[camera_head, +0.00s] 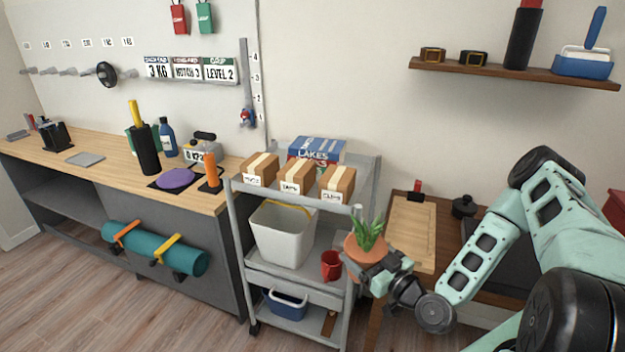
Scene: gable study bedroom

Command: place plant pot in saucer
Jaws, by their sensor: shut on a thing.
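The plant pot (359,257) is orange terracotta with a spiky green plant (368,232) in it. It is upright, in front of the right side of the grey trolley. My gripper (374,270) is shut on the pot from its lower right side and partly covers it. I cannot make out a saucer for certain. A flat purple disc (176,178) lies on a dark mat on the wooden counter at left, but I cannot tell what it is.
The grey trolley (237,222) holds boxes on top, a white bin (282,233) and a red cup (331,265). A wooden table with a board (412,229) stands right of it. The counter (100,157) has several items. A wall shelf (510,73) is above. Floor at left is clear.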

